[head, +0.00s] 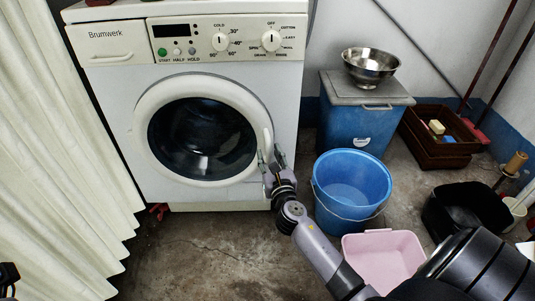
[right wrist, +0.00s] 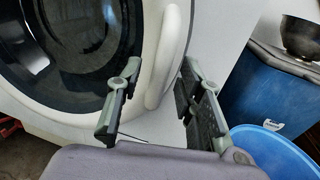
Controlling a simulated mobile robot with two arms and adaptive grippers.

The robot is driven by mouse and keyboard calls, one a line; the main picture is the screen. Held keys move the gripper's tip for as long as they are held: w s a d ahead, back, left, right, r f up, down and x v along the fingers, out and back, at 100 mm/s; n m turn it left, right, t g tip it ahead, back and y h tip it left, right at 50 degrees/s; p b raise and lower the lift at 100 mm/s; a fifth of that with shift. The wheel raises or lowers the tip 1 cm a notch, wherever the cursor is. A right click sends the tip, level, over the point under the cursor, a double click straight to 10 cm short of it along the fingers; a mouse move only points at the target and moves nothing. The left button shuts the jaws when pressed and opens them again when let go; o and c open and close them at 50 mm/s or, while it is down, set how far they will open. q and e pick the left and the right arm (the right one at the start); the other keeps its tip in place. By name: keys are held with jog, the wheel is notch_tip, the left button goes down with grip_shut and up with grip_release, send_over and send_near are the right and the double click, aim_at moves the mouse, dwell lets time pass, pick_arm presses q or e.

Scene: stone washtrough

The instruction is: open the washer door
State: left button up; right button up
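The white washer (head: 110,70) stands against the wall, and its round door (head: 146,135) with dark glass looks shut. A white curved handle (head: 267,138) sits on the right side of the door ring. My right gripper (head: 271,157) is open at the lower part of the handle. In the right wrist view the handle (right wrist: 172,55) rises just ahead of the gap between the spread fingers of my right gripper (right wrist: 160,98). I cannot tell whether a finger touches it. Only a small dark part shows at the left edge of the head view; no left fingers are seen.
A blue bucket (head: 350,205) and a pink basin (head: 383,262) stand right of the washer, close to my right arm. Behind them is a lidded blue bin (head: 345,130) with a metal bowl (head: 370,62). A white curtain (head: 55,160) hangs left. The floor before the washer is clear.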

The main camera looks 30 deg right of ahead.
jog(key=shift+x, duration=0.9)
grip_shut()
